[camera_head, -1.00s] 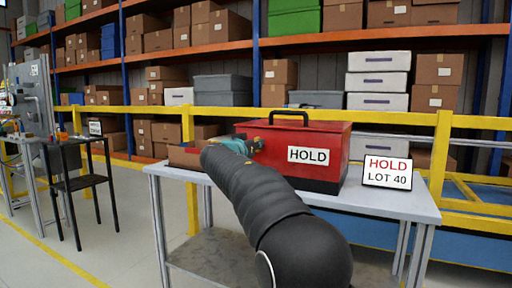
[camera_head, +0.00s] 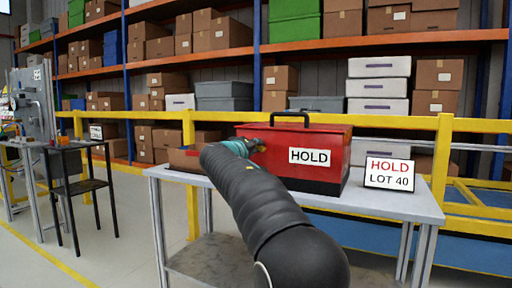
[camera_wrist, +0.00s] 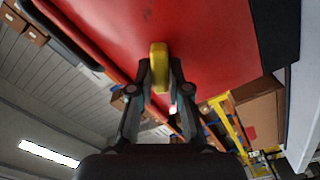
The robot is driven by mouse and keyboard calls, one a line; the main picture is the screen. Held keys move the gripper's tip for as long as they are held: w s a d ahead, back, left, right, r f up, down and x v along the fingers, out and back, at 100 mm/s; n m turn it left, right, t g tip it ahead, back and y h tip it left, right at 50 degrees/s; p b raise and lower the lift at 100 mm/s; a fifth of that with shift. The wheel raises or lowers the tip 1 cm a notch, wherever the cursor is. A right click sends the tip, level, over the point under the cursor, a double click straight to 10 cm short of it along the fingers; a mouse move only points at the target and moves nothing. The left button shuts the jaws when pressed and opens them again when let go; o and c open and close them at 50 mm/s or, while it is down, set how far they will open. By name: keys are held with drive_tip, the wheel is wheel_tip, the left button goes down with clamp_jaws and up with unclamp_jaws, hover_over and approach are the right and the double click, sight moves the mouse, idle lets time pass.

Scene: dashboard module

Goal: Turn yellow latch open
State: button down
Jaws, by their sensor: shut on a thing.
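The yellow latch (camera_wrist: 159,56) is on the front face of the red box in the wrist view, between my fingertips. My gripper (camera_wrist: 160,75) is shut on it, one finger on each side. In the head view my gripper (camera_head: 258,146) is at the left part of the red box (camera_head: 335,152), beside its HOLD label; the latch is mostly hidden there. The red box has a black handle on its lid and a black base. Its lid looks closed.
The box stands on a grey table (camera_head: 405,207). A HOLD LOT 40 sign (camera_head: 389,173) stands to its right and an open cardboard box (camera_head: 184,159) to its left. A yellow rail (camera_head: 405,122) and loaded shelves are behind.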

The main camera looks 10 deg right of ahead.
drive_tip(key=n+p, duration=0.1)
drive_tip(key=n, duration=0.5)
drive_tip(key=shift+f, duration=0.1)
drive_tip(key=shift+n, duration=0.3)
idle(0.3)
drive_tip(key=c, duration=1.1)
unclamp_jaws()
drive_tip(key=shift+f, duration=0.1)
drive_tip(key=shift+a, duration=0.1)
drive_tip(key=v, duration=1.2)
